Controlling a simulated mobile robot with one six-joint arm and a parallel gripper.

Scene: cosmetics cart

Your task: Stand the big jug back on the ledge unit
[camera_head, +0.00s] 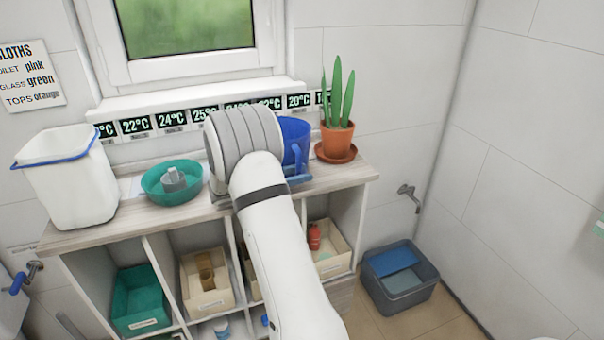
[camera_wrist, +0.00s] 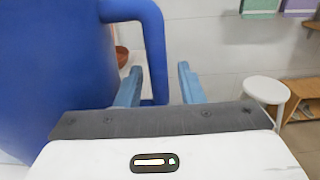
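The big blue jug (camera_head: 295,135) appears upright at the right part of the ledge unit's wooden top (camera_head: 120,226), partly hidden behind my arm in the head view. I cannot tell if its base touches the top. In the wrist view the jug (camera_wrist: 55,70) fills the left side, with its handle (camera_wrist: 153,50) toward the fingers. My gripper (camera_wrist: 160,84) has its two light blue fingers apart, one on each side of the handle. A narrow gap shows between the handle and the right finger. My gripper is mostly hidden in the head view.
A potted plant (camera_head: 337,138) on a saucer stands close right of the jug. A teal bowl (camera_head: 160,193) and a white bin (camera_head: 72,180) stand to the left. Temperature cards (camera_head: 170,122) line the wall behind. A grey tub (camera_head: 400,290) sits on the floor.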

